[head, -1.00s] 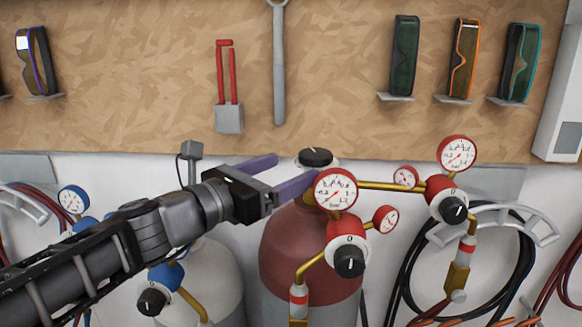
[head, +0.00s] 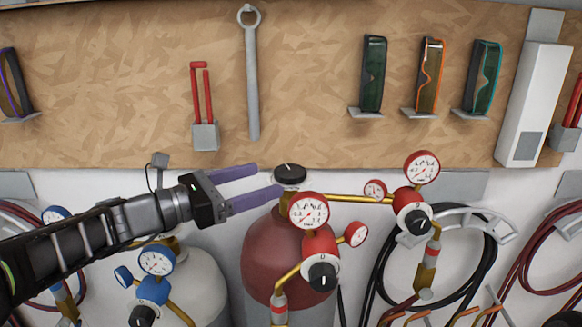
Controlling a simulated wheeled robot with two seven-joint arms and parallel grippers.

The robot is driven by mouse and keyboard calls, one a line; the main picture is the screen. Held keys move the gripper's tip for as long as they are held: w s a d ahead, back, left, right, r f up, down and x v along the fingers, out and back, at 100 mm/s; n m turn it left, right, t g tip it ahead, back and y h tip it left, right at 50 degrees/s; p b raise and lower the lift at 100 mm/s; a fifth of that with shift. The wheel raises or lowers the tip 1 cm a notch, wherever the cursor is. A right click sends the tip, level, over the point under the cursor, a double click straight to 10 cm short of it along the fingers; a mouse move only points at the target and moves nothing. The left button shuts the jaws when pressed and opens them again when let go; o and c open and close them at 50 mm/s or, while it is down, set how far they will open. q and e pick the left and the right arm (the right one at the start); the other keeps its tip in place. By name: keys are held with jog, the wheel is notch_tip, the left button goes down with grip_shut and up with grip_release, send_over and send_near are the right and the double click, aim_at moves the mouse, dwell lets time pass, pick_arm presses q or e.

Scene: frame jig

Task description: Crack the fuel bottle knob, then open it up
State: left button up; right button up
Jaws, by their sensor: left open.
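The fuel bottle (head: 264,255) is dark red and stands upright below the pegboard. Its black knob (head: 289,174) with a white mark sits on top. My left gripper (head: 268,180) is open, its two purple fingers pointing right at the knob. The fingertips are close to the knob's left side, one above and one below its level in the picture. I cannot tell whether they touch it. A red regulator (head: 320,246) with white gauges partly hides the bottle. My right gripper is not in view.
A grey bottle (head: 200,280) with a blue regulator (head: 153,290) stands to the left, partly behind my arm. A second red regulator (head: 412,215) and coiled black hose (head: 376,265) are at the right. A wrench (head: 252,85), red-handled tool (head: 203,100) and goggles (head: 373,75) hang on the board.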

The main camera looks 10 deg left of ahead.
aim_at(291, 169)
pick_arm(q)
jog(key=p+x, duration=0.2)
jog(key=x, duration=0.6)
jog(key=shift+a, duration=0.1)
jog(key=c, duration=1.4)
jog(key=shift+f+n+t+y+b, duration=0.2)
jog(key=shift+n+t+y+b, duration=0.25)
jog(key=shift+b, duration=0.7)
jog(key=shift+y+b, duration=0.35)
jog(key=shift+r+n+t, duration=0.25)
